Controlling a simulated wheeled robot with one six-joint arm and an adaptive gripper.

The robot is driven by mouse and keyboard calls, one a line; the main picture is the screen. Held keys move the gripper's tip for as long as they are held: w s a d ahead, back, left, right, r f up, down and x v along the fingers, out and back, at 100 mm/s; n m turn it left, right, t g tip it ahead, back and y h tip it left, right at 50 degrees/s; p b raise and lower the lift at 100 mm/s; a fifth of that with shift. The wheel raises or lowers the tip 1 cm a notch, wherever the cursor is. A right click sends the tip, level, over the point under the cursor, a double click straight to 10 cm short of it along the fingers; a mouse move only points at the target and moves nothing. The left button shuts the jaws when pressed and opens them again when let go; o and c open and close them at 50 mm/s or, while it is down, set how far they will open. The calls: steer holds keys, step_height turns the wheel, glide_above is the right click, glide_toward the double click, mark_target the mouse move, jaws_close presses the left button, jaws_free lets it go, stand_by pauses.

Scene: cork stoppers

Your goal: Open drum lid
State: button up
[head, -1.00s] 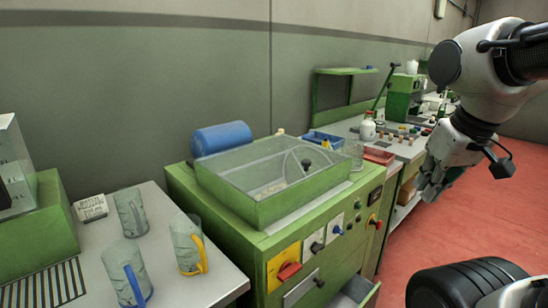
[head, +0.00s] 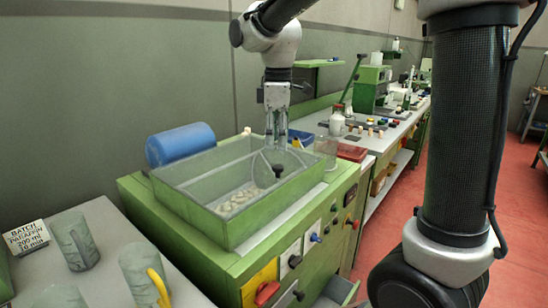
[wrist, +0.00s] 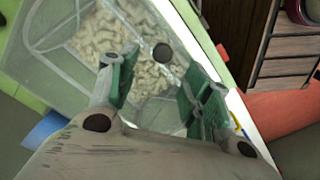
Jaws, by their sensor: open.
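The drum is a green box (head: 235,232) with a clear lid (head: 205,172) over its top; the lid looks shut. Pale cork pieces (head: 236,200) show inside through it. A black knob (head: 278,170) stands at the lid's right part. My gripper (head: 275,146) points down just above the knob, open and empty. In the wrist view the knob (wrist: 161,53) shows between and a little beyond the open fingers (wrist: 160,78), and the gripper looks apart from it. The lid (wrist: 55,25) fills the upper left there.
A blue cylinder (head: 181,145) lies behind the box. A glass jar (head: 326,152) and a red tray (head: 351,153) are to its right. Knobs and switches (head: 315,238) line the front panel.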

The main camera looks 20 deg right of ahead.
mark_target(278, 166)
steer(key=shift+r+n, duration=0.35)
steer(key=shift+n, duration=0.25)
steer(key=shift+s+f+n, duration=0.15)
steer(key=shift+f+n, duration=0.1)
steer(key=shift+n, duration=0.35)
step_height(278, 166, down, 7)
steer(key=shift+d+f, duration=0.1)
steer(key=shift+f, duration=0.1)
jaws_close()
